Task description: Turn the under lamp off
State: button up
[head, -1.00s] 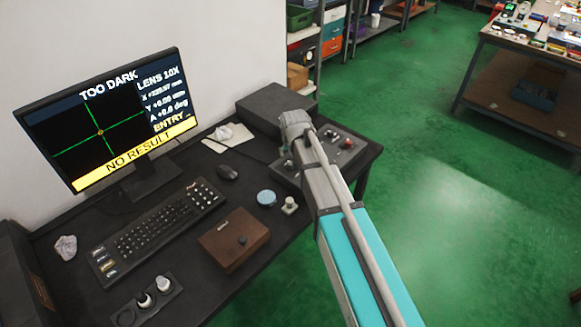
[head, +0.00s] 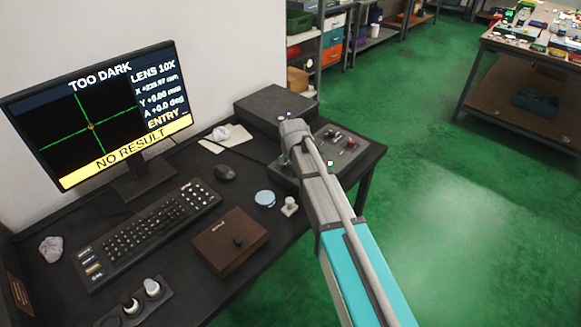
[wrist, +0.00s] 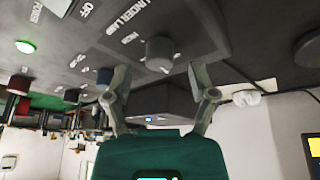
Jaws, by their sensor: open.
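The under lamp knob (wrist: 160,53) is a short dark grey cylinder beside the "UNDER LAMP" lettering in the wrist view, which shows the panel upside down. "OFF" is printed nearby; the knob's pointer mark is not clear. My gripper (wrist: 159,70) is open, with one finger on each side of the knob in the picture. I cannot tell whether either finger touches it. The control panel (head: 350,143) is at the right end of the desk in the head view, where my arm hides much of it and the fingers. The monitor (head: 90,125) reads "TOO DARK" and "NO RESULT".
A grey box (head: 275,108) stands behind the panel. A keyboard (head: 150,233), mouse (head: 225,172) and brown box (head: 230,241) lie to the left.

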jog(key=shift+b+x, duration=0.55)
jog(key=shift+x, duration=0.3)
grip_shut()
